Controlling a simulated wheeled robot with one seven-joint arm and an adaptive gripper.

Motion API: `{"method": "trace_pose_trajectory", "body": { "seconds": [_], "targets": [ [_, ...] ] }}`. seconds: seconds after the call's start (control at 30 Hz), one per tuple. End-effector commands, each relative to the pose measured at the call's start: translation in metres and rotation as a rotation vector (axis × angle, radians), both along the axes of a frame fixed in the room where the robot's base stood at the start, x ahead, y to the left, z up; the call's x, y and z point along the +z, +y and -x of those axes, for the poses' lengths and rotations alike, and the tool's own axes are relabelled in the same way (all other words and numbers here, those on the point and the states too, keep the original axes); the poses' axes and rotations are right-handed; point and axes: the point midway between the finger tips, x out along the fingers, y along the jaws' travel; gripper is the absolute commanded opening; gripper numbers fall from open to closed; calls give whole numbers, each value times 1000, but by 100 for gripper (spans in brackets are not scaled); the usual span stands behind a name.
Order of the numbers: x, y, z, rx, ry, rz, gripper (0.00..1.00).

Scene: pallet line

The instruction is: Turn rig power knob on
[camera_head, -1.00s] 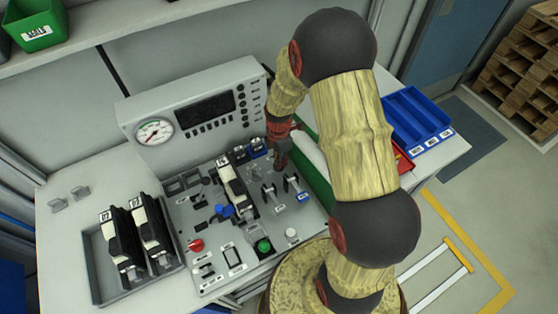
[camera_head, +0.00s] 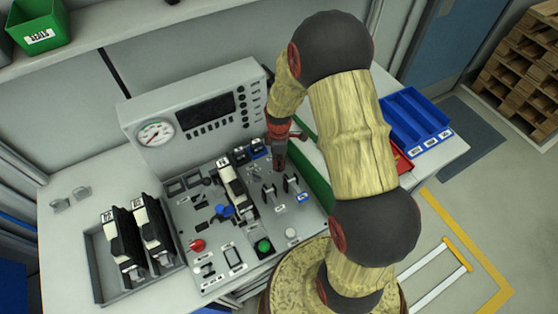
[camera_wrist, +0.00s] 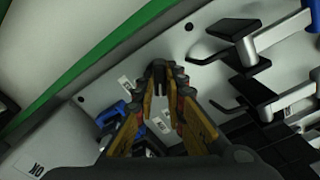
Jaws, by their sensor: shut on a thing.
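The rig panel (camera_head: 245,215) is a light grey slanted board with switches, levers and buttons. My gripper (camera_head: 280,166) points down at its upper right part. In the wrist view my gripper's fingers (camera_wrist: 161,73) are close together at the panel, with something small and dark between the tips. The rig power knob is mostly hidden by the fingers, so its turned position cannot be told. A white label lies beside the fingertips in the wrist view.
Two metal-handled levers (camera_head: 270,193) stand just below my gripper, close by. A black and white module (camera_head: 230,180) is to the left. The instrument box with a gauge (camera_head: 155,132) rises behind. A blue tray (camera_head: 415,120) is on the right.

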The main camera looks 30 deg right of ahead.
Motion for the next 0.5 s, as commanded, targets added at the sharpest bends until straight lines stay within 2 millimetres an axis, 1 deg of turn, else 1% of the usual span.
{"method": "trace_pose_trajectory", "body": {
  "seconds": [0.5],
  "targets": [
    [1,0,-1,-490,-1,0,0]
  ]
}}
